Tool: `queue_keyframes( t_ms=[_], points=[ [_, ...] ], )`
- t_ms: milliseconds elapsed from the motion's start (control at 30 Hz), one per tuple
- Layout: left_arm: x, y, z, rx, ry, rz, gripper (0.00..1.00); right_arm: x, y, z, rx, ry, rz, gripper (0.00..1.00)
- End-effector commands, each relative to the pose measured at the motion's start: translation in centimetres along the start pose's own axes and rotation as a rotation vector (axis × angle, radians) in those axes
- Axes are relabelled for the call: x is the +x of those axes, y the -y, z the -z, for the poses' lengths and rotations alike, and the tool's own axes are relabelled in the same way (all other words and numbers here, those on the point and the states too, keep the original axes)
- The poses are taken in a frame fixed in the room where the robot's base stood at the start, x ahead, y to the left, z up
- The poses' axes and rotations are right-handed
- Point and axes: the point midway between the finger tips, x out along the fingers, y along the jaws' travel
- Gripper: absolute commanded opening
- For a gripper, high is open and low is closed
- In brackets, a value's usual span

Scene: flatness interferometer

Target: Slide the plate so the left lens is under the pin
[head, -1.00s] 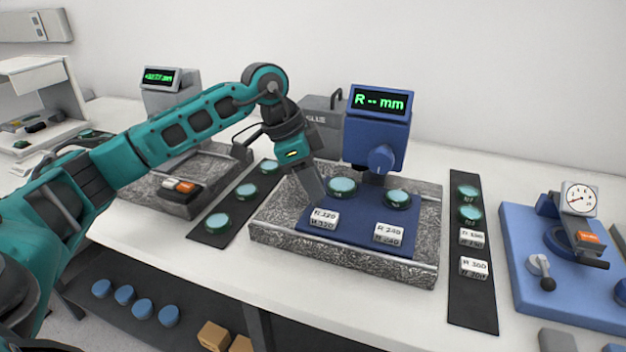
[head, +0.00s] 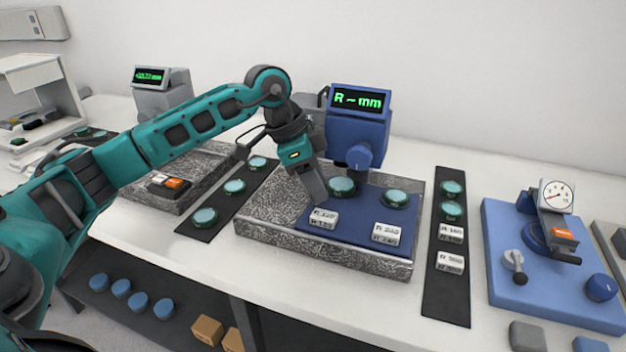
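The dark blue plate (head: 357,225) lies on the speckled granite block (head: 270,228). It carries a green-rimmed left lens (head: 342,187) and right lens (head: 395,199) at the back, with white R labels in front. The blue gauge head (head: 357,125) stands over the plate's back part. Its pin is too small and dark to make out. The left lens sits just below and slightly left of the head's knob (head: 358,156). My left gripper (head: 321,201) points down at the plate's left side, beside the left lens. Its fingers overlap in view, so their opening is hidden. My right gripper is out of view.
Black strips with lenses flank the block, left (head: 220,203) and right (head: 447,280). The right strip also carries label blocks. A blue dial gauge base (head: 510,280) stands farther right. A grey display unit (head: 162,95) and a second granite block stand behind my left arm.

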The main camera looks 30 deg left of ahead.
Motion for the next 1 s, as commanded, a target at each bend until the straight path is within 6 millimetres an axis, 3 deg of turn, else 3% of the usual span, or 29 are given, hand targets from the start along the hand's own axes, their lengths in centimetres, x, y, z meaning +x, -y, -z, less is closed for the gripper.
queue_keyframes(
  t_ms=[133, 467, 1000],
  points=[
    [0.0, 0.1, -0.1, -0.002, 0.004, 0.002, 0.49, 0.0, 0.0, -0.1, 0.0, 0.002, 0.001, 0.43],
    [-0.8, 0.2, -0.2, -0.004, 0.006, 0.006, 0.49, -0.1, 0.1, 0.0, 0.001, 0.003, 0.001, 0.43],
    [-11.3, 0.1, -0.1, -0.002, 0.003, 0.006, 0.49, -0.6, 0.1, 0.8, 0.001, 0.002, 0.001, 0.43]
  ],
)
